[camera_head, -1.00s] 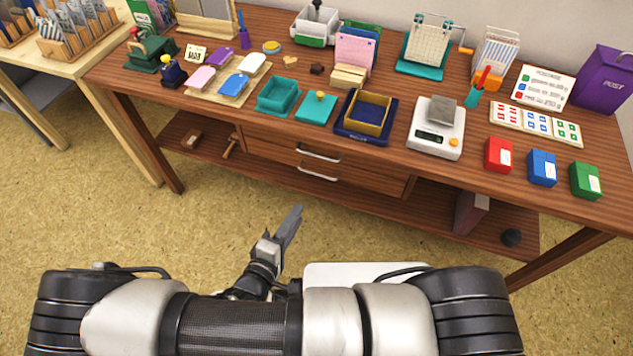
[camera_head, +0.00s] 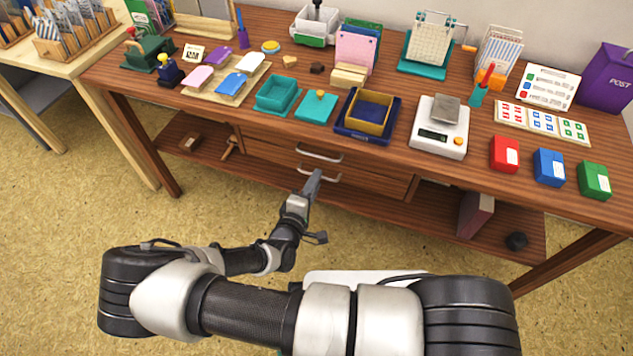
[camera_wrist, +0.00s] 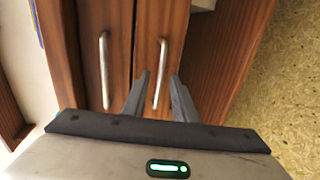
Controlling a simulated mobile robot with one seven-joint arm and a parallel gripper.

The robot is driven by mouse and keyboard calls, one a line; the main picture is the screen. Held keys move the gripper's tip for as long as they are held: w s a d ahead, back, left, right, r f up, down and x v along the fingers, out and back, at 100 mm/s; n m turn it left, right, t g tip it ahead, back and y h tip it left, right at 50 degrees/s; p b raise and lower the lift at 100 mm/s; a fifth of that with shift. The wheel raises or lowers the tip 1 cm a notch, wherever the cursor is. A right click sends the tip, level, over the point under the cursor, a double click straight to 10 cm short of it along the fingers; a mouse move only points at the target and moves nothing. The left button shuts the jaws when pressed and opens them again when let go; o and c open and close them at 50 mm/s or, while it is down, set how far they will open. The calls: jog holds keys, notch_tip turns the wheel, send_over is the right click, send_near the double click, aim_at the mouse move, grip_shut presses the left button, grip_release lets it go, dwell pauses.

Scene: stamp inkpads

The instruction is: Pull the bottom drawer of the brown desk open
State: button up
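The brown desk (camera_head: 225,70) has two stacked drawers in its middle, both closed. The top drawer has a metal bar handle (camera_head: 322,153). The bottom drawer (camera_head: 375,184) has a similar handle (camera_head: 330,178), partly covered by my gripper (camera_head: 315,175). In the wrist view the picture is turned, with the top handle (camera_wrist: 104,70) at left and the bottom handle (camera_wrist: 159,75) at right. My gripper (camera_wrist: 160,77) is open there, its two fingers apart on either side of the bottom handle's line. I cannot tell whether they touch it.
Several stamp items, inkpads and a white scale (camera_head: 438,128) stand on the desktop above. A lower shelf (camera_head: 350,207) lies beneath the drawers, with a dark box (camera_head: 475,214) at right. Open floor (camera_head: 400,245) is in front of the desk.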

jog(key=shift+x, duration=0.75)
grip_shut()
dwell(0.9)
